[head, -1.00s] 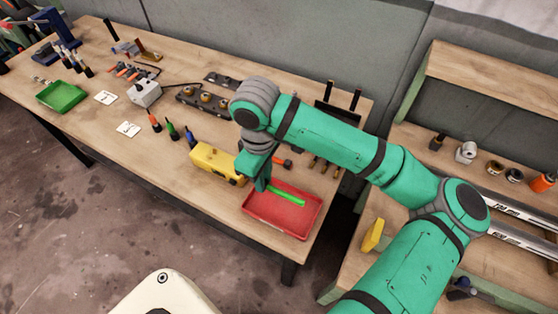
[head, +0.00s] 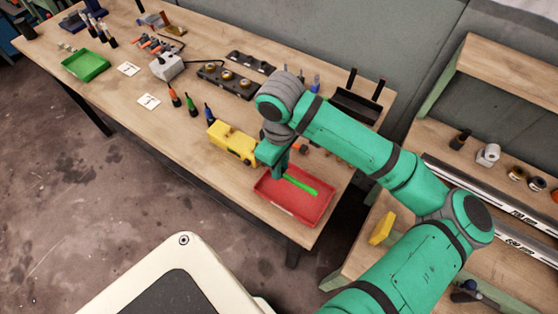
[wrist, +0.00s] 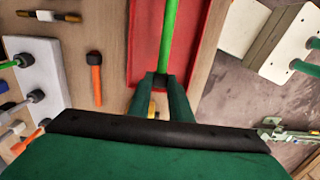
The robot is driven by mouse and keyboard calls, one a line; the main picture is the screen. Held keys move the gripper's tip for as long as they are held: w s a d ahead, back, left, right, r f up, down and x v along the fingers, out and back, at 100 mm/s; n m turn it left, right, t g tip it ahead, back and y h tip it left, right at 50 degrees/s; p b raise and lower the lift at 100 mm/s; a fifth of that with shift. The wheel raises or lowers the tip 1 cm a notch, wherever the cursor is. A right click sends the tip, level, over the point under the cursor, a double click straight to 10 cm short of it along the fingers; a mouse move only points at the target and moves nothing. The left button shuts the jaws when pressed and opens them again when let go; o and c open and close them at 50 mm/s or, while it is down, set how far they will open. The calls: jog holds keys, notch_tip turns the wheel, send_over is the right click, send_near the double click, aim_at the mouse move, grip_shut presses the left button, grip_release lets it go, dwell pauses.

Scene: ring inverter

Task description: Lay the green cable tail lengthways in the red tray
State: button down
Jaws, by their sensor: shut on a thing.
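The red tray (head: 285,208) lies near the front right corner of the workbench. The green cable tail (head: 303,187) is a straight bright green length over the tray, running roughly along its long sides. My gripper (head: 279,174) is at the tray's left end, shut on the near end of the cable. In the wrist view my gripper (wrist: 162,82) holds the cable (wrist: 168,40), which stretches away over the red tray (wrist: 145,45), roughly parallel to its walls. I cannot tell whether the cable touches the tray floor.
A yellow object (head: 232,143) stands just left of the tray. Several coloured-handled tools (head: 190,103) stand beyond it. A black bin (head: 355,105) is behind my arm. A green tray (head: 86,66) is at the far left. A shelf unit stands to the right.

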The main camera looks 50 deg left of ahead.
jog(key=shift+d+f, duration=0.1)
jog(key=shift+f, duration=2.15)
jog(key=c, duration=1.5)
grip_release()
jog(key=shift+c, duration=0.2)
jog(key=shift+w, duration=0.1)
jog(key=shift+r, duration=0.35)
notch_tip(320, 180, up, 10)
jog(key=shift+r, duration=0.1)
